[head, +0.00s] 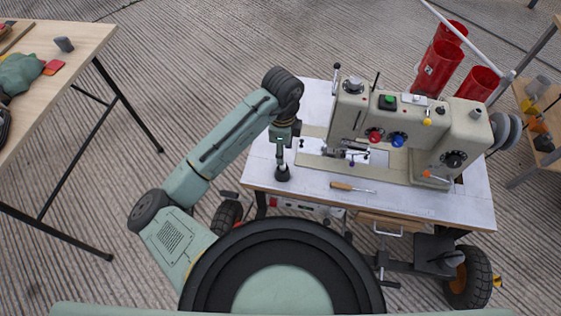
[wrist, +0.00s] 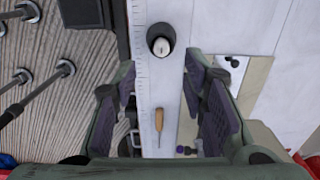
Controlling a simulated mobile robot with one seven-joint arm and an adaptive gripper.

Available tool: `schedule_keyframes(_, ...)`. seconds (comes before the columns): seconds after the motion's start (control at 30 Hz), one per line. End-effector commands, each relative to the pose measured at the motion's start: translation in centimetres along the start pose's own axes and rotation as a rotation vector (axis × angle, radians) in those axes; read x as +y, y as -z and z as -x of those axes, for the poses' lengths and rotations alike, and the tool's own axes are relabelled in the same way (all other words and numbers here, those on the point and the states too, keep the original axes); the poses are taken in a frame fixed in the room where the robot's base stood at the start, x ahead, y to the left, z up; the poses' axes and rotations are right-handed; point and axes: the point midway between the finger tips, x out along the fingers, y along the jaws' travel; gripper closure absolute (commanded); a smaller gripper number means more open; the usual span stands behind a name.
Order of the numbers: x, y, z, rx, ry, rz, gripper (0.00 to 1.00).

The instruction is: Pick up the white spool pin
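In the wrist view, a white rounded tip set in a black round base, which I take to be the white spool pin (wrist: 162,46), stands on the white table top near its ruler-marked edge. It lies ahead of my gripper (wrist: 160,70), between the lines of the two fingers and apart from both. The fingers are wide open with nothing between their pads. In the head view my gripper (head: 282,148) hangs over the table's left front part. The black base (head: 283,174) shows just below it; the white tip cannot be made out there.
A beige sewing machine (head: 400,130) stands to the right on the white table (head: 460,212). A wooden-handled screwdriver (head: 350,187) lies near the front edge and shows in the wrist view (wrist: 158,118). Red cups (head: 437,68) stand behind. Another table (head: 70,50) is at far left.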

Motion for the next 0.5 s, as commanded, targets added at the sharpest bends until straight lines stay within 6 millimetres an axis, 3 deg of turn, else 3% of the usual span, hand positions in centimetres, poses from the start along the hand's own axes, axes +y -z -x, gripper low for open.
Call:
schedule_keyframes(0.1, 0.0, -0.1, -1.7, 0.0, -0.001, 0.002, 0.61)
schedule_keyframes(0.33, -0.1, -0.2, -3.4, 0.0, 0.001, 0.005, 0.61)
schedule_keyframes(0.5, -0.1, -0.4, -6.0, 0.001, 0.002, 0.004, 0.61)
